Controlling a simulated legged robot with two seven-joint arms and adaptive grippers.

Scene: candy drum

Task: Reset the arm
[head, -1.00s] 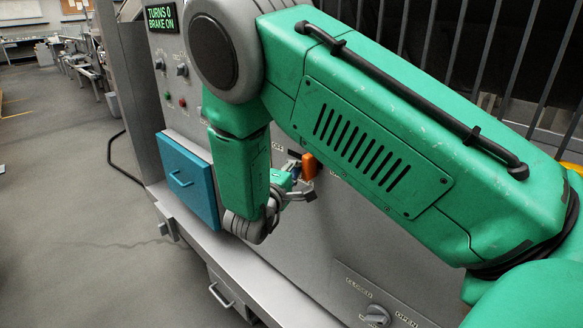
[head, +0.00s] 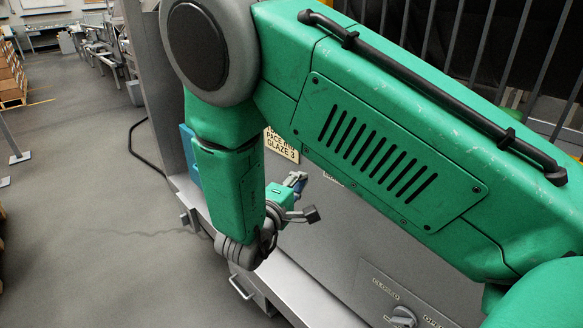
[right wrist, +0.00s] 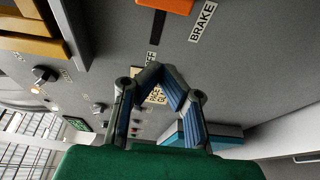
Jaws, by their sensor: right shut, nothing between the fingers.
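My right arm (head: 400,135) crosses the head view from the right and hides much of the machine's grey front panel (head: 330,235). My right gripper (head: 305,196) hangs in front of this panel, partly seen beside the forearm. In the right wrist view its fingers (right wrist: 163,75) meet at the tips, shut and empty. The orange brake handle (right wrist: 165,5) shows at the top edge of that view, beyond and apart from the fingertips. My left gripper is not in view.
A cream sign (head: 283,146) is partly covered. A knob (head: 402,316) sits low on the panel. Open floor (head: 90,220) lies to the left.

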